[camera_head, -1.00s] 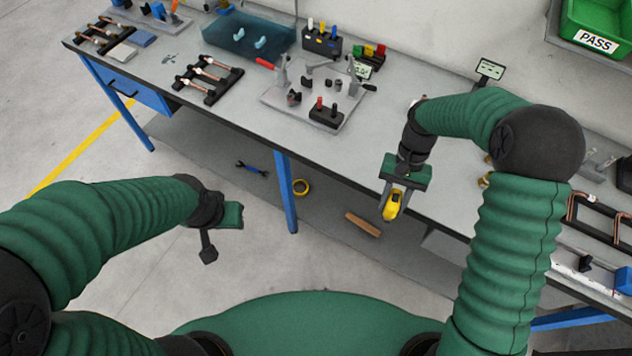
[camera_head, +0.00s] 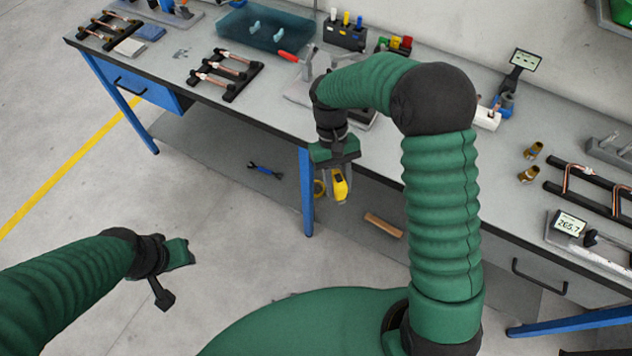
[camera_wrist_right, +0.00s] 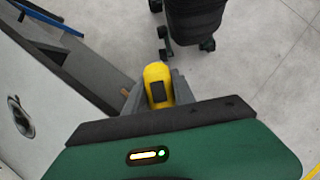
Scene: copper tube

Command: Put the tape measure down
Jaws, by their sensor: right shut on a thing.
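The yellow tape measure (camera_head: 340,186) with a dark patch is held in my right gripper (camera_head: 338,190), in front of the workbench's front edge. It also shows between the two fingers in the right wrist view (camera_wrist_right: 158,85). The workbench (camera_head: 270,112) has a grey top and blue legs. My left gripper (camera_head: 172,268) is out over the floor at the lower left, away from the bench; its finger opening does not show clearly.
Copper tube racks (camera_head: 222,72), a blue bin (camera_head: 265,28) and a fixture plate stand on the left and middle of the bench. Brass fittings (camera_head: 530,174), a small display (camera_head: 570,222) and another tube rack lie at right. A wood block (camera_head: 383,225) lies on the lower shelf.

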